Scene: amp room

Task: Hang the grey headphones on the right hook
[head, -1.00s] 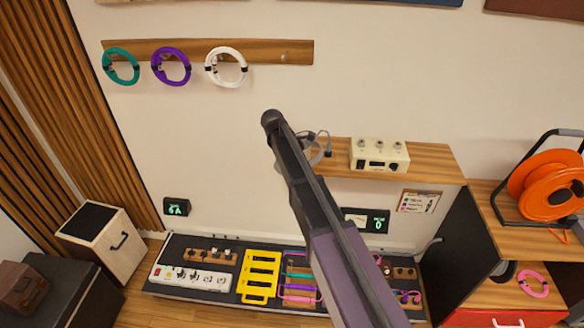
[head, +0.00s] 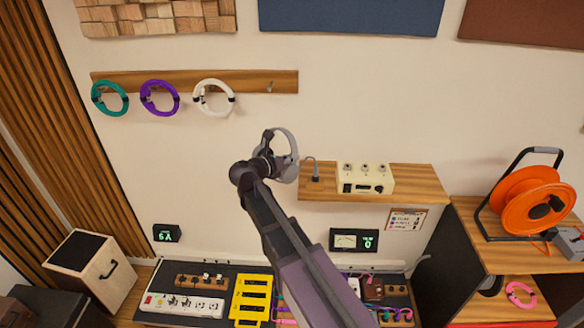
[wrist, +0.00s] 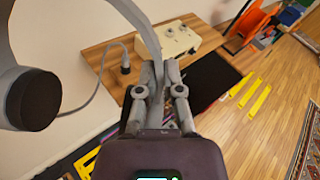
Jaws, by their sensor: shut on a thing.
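The grey headphones (head: 291,146) are held up in front of the wall, at the left end of the wooden shelf and below the hook rail. My gripper (head: 272,155) is shut on their headband; in the wrist view the fingers (wrist: 159,72) pinch the grey band (wrist: 147,35). A dark ear cup (wrist: 33,99) hangs at the left of the wrist view. A grey cable (wrist: 103,78) runs between the ear cup side and a black plug (wrist: 125,66) at the shelf. The right hook (head: 269,87) on the rail (head: 284,80) is bare, above the headphones.
Teal (head: 109,98), purple (head: 160,98) and white (head: 214,98) rings hang on the other hooks. A cream amp box (head: 365,180) stands on the shelf (head: 420,183). An orange cable reel (head: 535,200) is at the right. The wall between rail and shelf is clear.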

